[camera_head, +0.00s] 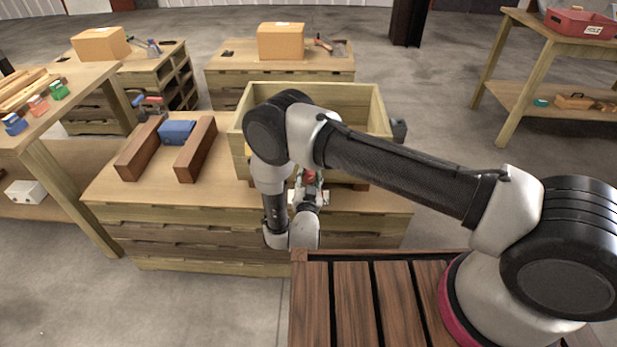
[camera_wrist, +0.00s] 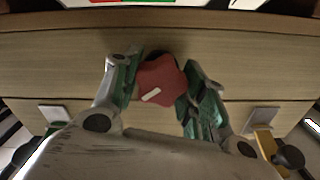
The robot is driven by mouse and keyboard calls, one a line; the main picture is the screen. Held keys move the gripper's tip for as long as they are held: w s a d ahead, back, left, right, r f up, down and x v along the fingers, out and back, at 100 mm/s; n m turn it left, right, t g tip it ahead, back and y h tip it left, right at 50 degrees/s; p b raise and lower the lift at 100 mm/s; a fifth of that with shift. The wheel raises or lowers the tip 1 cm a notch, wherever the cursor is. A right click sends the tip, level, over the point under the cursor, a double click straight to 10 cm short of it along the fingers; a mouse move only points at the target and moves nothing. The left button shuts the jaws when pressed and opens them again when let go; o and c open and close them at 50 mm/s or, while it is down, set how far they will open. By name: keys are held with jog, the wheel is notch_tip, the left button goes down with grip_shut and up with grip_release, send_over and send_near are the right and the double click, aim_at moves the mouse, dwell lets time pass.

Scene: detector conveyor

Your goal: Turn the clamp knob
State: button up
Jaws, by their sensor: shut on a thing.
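The clamp knob (camera_wrist: 161,79) is a red, lobed knob with a white mark on it, in the middle of the wrist view, against a light wooden front. My gripper (camera_wrist: 160,92) has its green-padded fingers on the left and right sides of the knob, shut on it. In the head view a small bit of red, the knob (camera_head: 309,177), shows beside my gripper (camera_head: 308,188) at the front of the open wooden box (camera_head: 362,92). My arm hides part of the box and the bench there.
The wooden workbench (camera_head: 105,190) carries two dark wooden blocks (camera_head: 196,149) with a blue block (camera_head: 177,132) between them, left of the box. A side table (camera_head: 70,88) stands at the left, and a rack with a red toolbox (camera_head: 580,22) at the back right.

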jog(key=shift+f+m, duration=0.1)
jog(key=shift+m, duration=1.5)
jog(key=o, duration=1)
jog(key=shift+o, duration=0.2)
jog(key=shift+s, duration=0.15)
jog(key=s, duration=0.7)
jog(key=shift+s, duration=0.15)
jog(key=shift+a, duration=0.1)
